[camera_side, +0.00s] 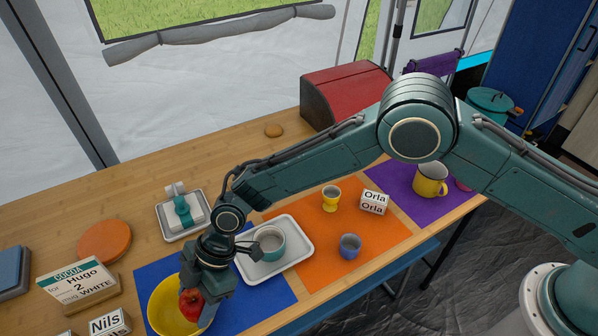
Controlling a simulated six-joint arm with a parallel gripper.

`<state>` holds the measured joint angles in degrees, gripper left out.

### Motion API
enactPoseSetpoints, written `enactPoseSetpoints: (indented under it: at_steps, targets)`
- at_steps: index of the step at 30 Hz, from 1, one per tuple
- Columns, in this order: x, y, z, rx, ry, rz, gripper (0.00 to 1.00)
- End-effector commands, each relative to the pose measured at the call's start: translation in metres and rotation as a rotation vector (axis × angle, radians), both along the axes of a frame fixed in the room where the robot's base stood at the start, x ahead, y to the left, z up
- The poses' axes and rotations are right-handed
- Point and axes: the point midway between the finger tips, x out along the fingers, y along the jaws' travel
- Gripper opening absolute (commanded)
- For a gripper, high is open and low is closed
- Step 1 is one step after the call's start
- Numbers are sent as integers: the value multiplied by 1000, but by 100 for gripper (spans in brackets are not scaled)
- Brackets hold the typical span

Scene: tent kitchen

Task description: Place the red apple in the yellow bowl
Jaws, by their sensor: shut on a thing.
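The red apple (191,304) is between the fingers of my gripper (199,300), which is shut on it. The gripper points down at the lower left of the side view and hides part of the apple. The yellow bowl (160,308) stands on a blue mat (262,290) below and around the apple in the picture. The apple appears over or inside the bowl's opening; I cannot tell whether it touches the bowl.
A white tray (300,262) with a teal-and-white cup (270,243) stands right of my gripper. An orange mat holds a yellow egg cup (331,197), a blue cup (349,246) and an Orla block (374,202).

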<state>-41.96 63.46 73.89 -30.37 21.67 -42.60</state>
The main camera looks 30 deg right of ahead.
Motion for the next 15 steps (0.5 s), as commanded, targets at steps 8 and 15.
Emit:
enactPoseSetpoints:
  at_steps: [8, 15]
  targets:
    - [0, 0, 0, 0, 0, 0, 80]
    - [0, 0, 1, 0, 0, 0, 80]
